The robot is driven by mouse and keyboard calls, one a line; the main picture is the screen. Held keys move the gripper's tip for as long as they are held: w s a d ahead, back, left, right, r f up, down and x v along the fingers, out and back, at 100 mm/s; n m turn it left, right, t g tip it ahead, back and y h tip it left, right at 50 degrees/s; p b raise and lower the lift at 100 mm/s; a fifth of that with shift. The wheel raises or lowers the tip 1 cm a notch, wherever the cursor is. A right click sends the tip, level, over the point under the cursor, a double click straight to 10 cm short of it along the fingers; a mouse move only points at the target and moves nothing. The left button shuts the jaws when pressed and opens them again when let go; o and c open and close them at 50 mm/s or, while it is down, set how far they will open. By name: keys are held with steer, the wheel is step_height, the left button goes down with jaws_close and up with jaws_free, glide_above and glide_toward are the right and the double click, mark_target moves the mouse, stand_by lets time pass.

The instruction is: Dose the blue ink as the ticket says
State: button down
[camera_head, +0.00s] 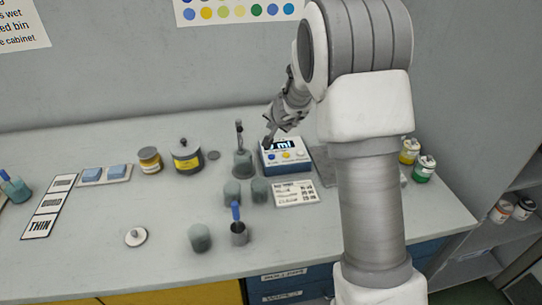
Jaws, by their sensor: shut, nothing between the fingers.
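The dosing box (286,161) is blue and white and stands toward the back of the table. Its dark display shows "ml"; the figure before it is partly hidden by my gripper. Blue, yellow and white buttons sit on its top. My gripper (268,141) is shut and empty, at the box's left edge, above or near the blue button (271,158); I cannot tell whether it touches. A white ticket card (296,193) lies in front of the box, its writing too small to read. A grey-green holder with an upright post (242,162) stands left of the box.
Two grey-green cups (232,192) stand left of the ticket. Nearer are another cup (199,238) and a cup with a blue-handled tool (238,233). Yellow-labelled cans (186,157), a white lid (136,237) and a "THIN" card (40,226) are left. My arm hides the table's right part.

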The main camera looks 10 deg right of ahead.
steer(key=b, duration=0.7)
glide_above(271, 156)
steer(key=s, duration=0.1)
step_height(271, 156, down, 7)
steer(key=shift+f, duration=0.1)
steer(key=shift+f+b, duration=0.75)
steer(key=shift+f, duration=0.05)
stand_by(1.0)
steer(key=shift+f+b, duration=0.45)
steer(key=shift+b, duration=0.15)
steer(key=shift+f+b, duration=0.35)
steer(key=shift+b, duration=0.1)
stand_by(0.4)
steer(key=shift+s, duration=0.1)
steer(key=shift+r+p, duration=0.7)
steer(key=shift+r, duration=0.1)
